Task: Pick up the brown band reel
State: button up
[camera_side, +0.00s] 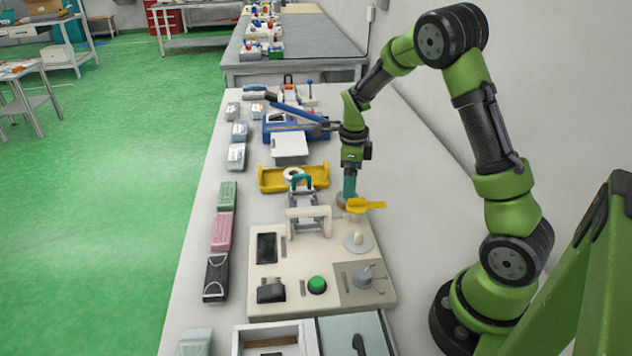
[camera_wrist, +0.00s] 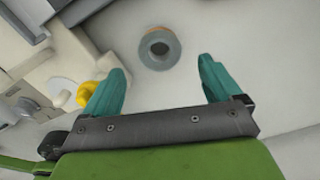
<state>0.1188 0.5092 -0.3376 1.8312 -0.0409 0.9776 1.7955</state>
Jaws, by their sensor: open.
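The brown band reel (camera_wrist: 173,50) lies flat on the white table in the wrist view. It looks like a grey ring with brown at its far edge and a dark hole in the middle. My gripper (camera_wrist: 161,68) is open, with its two teal fingers spread wide apart. The reel shows beyond the fingertips, roughly centred between them, and nothing is held. In the side view my gripper (camera_side: 349,192) points down near the table, and a bit of the reel (camera_side: 341,201) shows beside the fingers; they hide most of it.
A yellow object (camera_side: 366,205) sits right beside my gripper. A cream machine base (camera_side: 290,255) with a green button lies in front. A yellow tray (camera_side: 266,181) holding a white reel (camera_side: 293,174) stands to the left. A blue-handled tool (camera_side: 296,112) is behind. Bare table lies to the right.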

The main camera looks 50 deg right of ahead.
aim_at(340, 202)
notch_tip(340, 202, down, 5)
jog(key=shift+f, duration=0.15)
